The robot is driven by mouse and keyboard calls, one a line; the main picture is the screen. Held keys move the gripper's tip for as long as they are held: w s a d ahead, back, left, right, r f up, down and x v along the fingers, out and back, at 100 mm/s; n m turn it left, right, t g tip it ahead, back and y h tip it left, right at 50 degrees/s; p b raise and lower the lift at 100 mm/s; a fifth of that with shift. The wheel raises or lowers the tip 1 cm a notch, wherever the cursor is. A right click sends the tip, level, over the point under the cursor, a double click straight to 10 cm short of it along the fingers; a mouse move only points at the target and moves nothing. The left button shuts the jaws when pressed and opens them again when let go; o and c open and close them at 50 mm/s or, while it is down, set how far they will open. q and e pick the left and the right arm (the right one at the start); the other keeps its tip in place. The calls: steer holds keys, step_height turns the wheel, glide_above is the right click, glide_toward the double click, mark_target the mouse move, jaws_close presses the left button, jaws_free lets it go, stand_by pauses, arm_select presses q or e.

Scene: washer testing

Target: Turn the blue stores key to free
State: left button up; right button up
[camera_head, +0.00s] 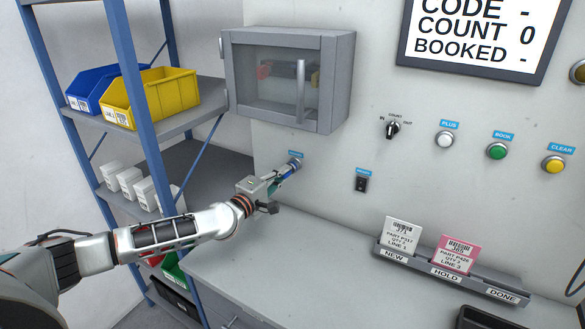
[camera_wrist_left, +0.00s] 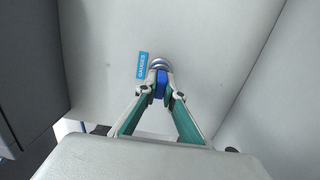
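The blue stores key (camera_wrist_left: 160,86) stands in a round silver lock (camera_wrist_left: 159,65) on the pale wall. A blue label (camera_wrist_left: 142,65) sits beside the lock. In the head view the lock (camera_head: 294,163) is below the glass-fronted cabinet. My left gripper (camera_head: 287,172) reaches it from the left. In the wrist view the fingertips of my left gripper (camera_wrist_left: 160,92) close on the key's blue head from both sides. The fingertips hide part of the key, and I cannot read its turn position. My right gripper is not in view.
The grey cabinet (camera_head: 288,78) juts from the wall above my left gripper. A shelf rack with a yellow bin (camera_head: 150,97) stands at left. The worktop (camera_head: 290,260) below is mostly clear. A card rack (camera_head: 450,272) sits at right, below the wall buttons.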

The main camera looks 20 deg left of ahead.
arm_select(q)
steer(key=o, duration=0.5)
steer(key=v, duration=1.2)
steer(key=shift+f, duration=0.1)
